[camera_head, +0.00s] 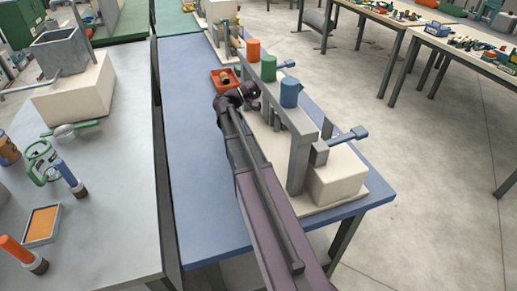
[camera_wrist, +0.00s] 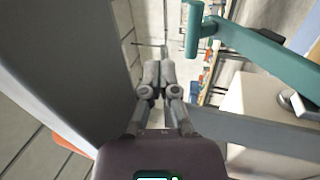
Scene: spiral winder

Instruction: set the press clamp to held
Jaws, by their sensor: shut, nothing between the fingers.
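On the blue bench, a winder machine has a grey crossbar (camera_head: 289,110) with orange (camera_head: 253,51), green (camera_head: 268,68) and blue (camera_head: 290,93) cylinders on it. A blue-grey lever (camera_head: 348,136) sticks out at its near right end, and another lever (camera_head: 285,65) shows farther back. I cannot tell which part is the press clamp. My gripper (camera_wrist: 159,68) is shut and empty in the wrist view. A teal bar with a crosswise grip (camera_wrist: 193,30) lies to its right, apart from the fingers.
An orange-red tray (camera_head: 216,80) holding a brown item is just behind my wrist. A large dark grey surface (camera_wrist: 60,70) fills the left of the wrist view. The blue bench (camera_head: 195,150) is clear left of my arm. A grey table (camera_head: 110,220) with tools stands farther left.

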